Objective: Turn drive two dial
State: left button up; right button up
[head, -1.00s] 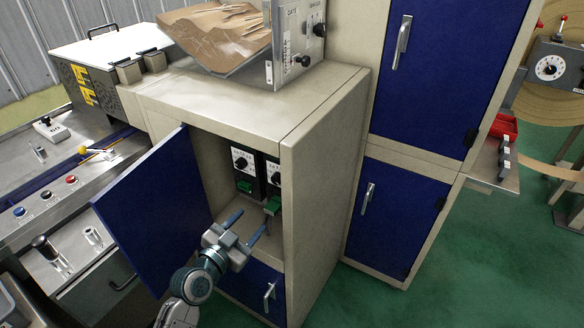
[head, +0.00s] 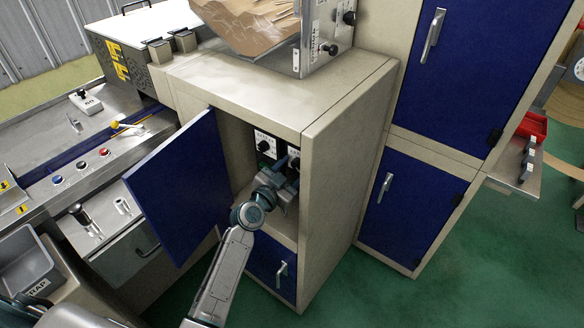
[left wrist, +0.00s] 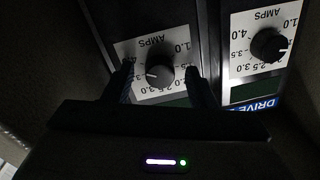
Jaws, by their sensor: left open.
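Two black dials on white AMPS scale plates sit inside the open cabinet. In the head view the left-hand dial (head: 265,146) shows clearly; the right-hand one is partly hidden by my gripper. My left gripper (head: 281,163) is open, its fingers on either side of the right-hand dial. I cannot tell whether they touch it. A blue label reading DRIVE is partly visible; its number is hidden. My right gripper is not in view.
The blue cabinet door (head: 185,190) stands open left of my left arm. The cabinet side wall (head: 345,185) is close on the right. A lower blue door with a handle (head: 282,275) is below.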

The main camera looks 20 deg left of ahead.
pick_arm(q)
jog(key=shift+w, duration=0.15)
jog(key=c, duration=1)
